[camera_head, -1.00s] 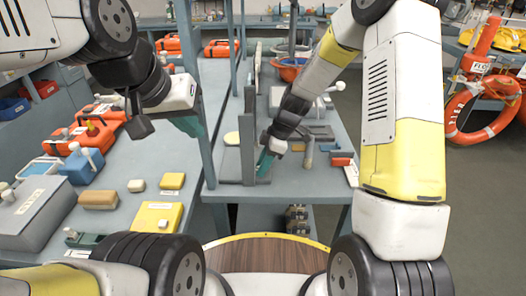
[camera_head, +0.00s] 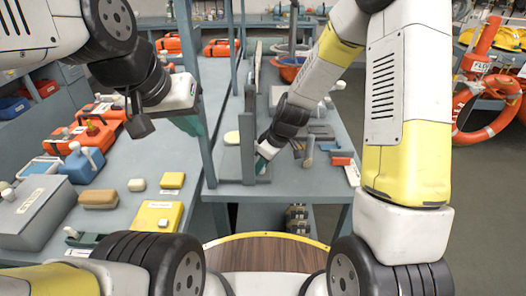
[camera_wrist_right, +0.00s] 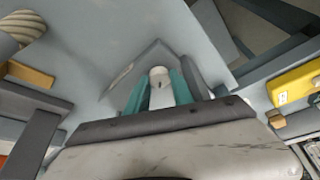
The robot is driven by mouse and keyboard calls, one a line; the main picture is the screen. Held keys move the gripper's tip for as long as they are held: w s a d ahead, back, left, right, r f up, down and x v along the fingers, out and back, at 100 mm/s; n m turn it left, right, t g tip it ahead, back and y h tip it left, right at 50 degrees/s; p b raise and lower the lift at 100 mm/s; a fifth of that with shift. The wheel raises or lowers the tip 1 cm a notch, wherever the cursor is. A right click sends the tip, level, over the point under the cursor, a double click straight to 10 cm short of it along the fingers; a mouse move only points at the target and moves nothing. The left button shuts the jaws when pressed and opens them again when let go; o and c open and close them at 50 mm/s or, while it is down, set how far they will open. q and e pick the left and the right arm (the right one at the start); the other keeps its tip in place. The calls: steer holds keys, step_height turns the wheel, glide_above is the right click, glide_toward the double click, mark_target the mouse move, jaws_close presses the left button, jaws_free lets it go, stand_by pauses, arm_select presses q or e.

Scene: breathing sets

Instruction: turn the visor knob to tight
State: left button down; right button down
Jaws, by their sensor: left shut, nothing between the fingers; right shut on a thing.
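My right gripper (camera_head: 262,166) is low beside an upright grey panel (camera_head: 247,150) on the middle table. In the right wrist view its teal fingers (camera_wrist_right: 159,90) are closed around a small pale knob (camera_wrist_right: 158,74) with a rounded top. A grey angled plate stands close around the fingers there. No tight marking on the knob is legible, so I cannot tell its setting. In the head view the knob is hidden by the gripper. My left gripper (camera_head: 190,124) is shut and empty, raised above the left table.
Blue-grey posts (camera_head: 205,100) rise between the left and middle tables. A yellow box (camera_head: 157,217), a tan block (camera_head: 99,199) and a grey case (camera_head: 38,210) lie on the left table. A red block (camera_head: 341,161) lies right of my right gripper.

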stand_by(0.4)
steer(key=c, duration=1.4)
jaws_free()
